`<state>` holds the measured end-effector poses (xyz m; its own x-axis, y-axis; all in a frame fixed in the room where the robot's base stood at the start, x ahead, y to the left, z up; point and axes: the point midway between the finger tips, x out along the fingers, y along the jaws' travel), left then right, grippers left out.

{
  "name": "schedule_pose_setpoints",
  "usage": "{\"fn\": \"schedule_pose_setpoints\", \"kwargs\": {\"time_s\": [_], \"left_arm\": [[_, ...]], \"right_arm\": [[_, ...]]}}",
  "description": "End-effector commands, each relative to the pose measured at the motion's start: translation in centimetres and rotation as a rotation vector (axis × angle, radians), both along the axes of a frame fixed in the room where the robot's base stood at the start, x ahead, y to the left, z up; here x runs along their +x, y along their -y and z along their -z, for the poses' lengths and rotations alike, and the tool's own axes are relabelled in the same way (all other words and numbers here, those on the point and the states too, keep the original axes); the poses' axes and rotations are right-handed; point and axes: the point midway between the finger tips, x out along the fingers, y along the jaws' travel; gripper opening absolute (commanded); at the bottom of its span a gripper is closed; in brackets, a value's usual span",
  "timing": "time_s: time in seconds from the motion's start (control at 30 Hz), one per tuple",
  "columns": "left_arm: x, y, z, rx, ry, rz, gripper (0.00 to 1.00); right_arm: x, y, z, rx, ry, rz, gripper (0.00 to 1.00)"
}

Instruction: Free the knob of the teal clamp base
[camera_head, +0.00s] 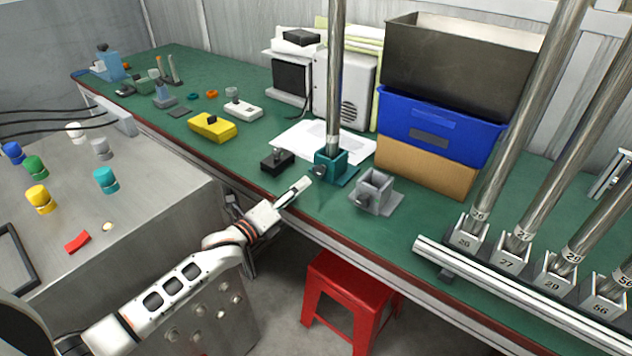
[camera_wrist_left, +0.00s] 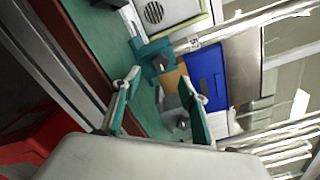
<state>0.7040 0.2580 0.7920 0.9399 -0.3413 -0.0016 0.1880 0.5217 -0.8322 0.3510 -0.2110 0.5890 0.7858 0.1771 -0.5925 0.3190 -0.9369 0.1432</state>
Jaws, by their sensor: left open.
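The teal clamp base (camera_head: 338,170) stands on the green bench near its front edge, with an upright metal pole (camera_head: 335,80) rising from it. Its small dark knob (camera_head: 318,170) is on the side facing my left gripper. My left gripper (camera_head: 303,186) is in front of the base, just short of it and apart from it. In the left wrist view the two fingers (camera_wrist_left: 160,80) are spread and empty, and the teal base (camera_wrist_left: 150,52) shows just beyond them. My right gripper is in neither view.
A grey clamp base (camera_head: 376,190) stands close on the right, a black block (camera_head: 277,162) close on the left. White paper (camera_head: 300,138) lies behind. Stacked bins (camera_head: 440,125) stand at the back right. A red stool (camera_head: 350,290) is below the bench edge.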

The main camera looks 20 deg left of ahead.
Motion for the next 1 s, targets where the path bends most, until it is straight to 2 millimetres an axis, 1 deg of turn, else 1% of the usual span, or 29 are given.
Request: {"fn": "schedule_pose_setpoints", "kwargs": {"time_s": [0.03,0.17,0.43,0.6,0.77,1.0], "left_arm": [[0.1,0.0,0.3,0.0,-0.002,0.0,0.43],[1.1,0.4,0.0,0.0,0.002,0.0,0.43],[4.9,1.7,0.1,-0.001,0.001,0.0,0.43],[6.6,2.4,0.1,-0.001,0.0,0.0,0.43],[7.3,2.6,0.1,-0.001,0.0,0.0,0.43],[7.4,2.7,0.0,0.0,0.001,0.0,0.43]], "right_arm": [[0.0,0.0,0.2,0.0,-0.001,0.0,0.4],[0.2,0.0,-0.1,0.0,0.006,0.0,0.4],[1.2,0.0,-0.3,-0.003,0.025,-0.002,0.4],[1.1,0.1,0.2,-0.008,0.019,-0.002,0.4],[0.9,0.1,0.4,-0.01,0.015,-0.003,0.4],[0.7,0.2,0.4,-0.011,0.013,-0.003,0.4]]}}
